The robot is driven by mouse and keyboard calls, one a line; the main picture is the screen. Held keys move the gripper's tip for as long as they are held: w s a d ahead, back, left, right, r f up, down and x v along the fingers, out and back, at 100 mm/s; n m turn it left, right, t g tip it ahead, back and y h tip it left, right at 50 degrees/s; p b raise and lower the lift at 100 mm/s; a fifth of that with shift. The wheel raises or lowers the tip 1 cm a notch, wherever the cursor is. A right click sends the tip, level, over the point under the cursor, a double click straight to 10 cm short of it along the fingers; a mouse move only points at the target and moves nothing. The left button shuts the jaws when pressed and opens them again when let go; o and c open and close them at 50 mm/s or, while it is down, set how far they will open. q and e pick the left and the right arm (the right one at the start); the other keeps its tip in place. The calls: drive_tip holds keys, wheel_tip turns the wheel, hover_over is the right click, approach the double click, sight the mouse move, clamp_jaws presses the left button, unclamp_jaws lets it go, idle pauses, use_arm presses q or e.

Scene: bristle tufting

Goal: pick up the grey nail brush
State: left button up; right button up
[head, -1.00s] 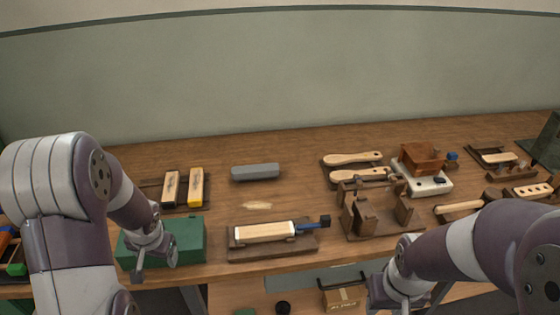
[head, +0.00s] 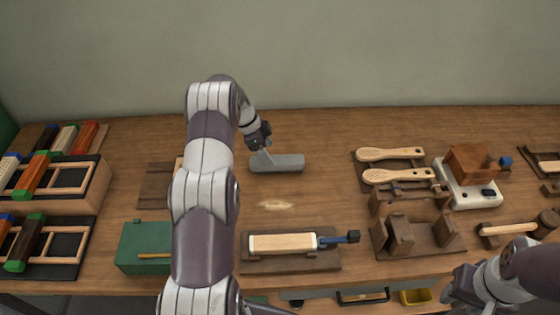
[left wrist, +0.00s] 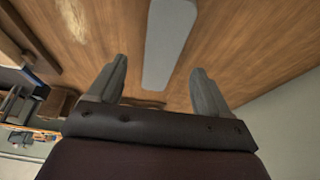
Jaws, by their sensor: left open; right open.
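The grey nail brush (head: 281,163) lies on the wooden bench at the back, near the wall. In the left wrist view its long grey body (left wrist: 168,45) runs between the two fingers and beyond them. My left gripper (head: 262,150) is at the brush's left end in the head view. In the left wrist view the left gripper (left wrist: 158,80) is open, with a finger apart from the brush on each side. My right gripper (head: 465,290) is at the front right, far from the brush; its fingers are hard to make out.
A clamped wooden block (head: 282,244) lies in front of the brush. Wooden paddle brushes (head: 392,154) lie to the right. A green box (head: 140,240) stands at the front left. Racks of coloured brushes (head: 70,178) fill the far left. The bench behind the brush is clear.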

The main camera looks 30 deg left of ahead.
sight(275, 160)
use_arm(q)
drive_tip(key=x, duration=0.2)
drive_tip(key=p+x, duration=0.1)
drive_tip(key=x, duration=0.4)
drive_tip(key=shift+w+d+f, duration=0.1)
drive_tip(key=shift+w+d, duration=0.1)
drive_tip(key=shift+w, duration=0.15)
drive_tip(key=c, duration=1.2)
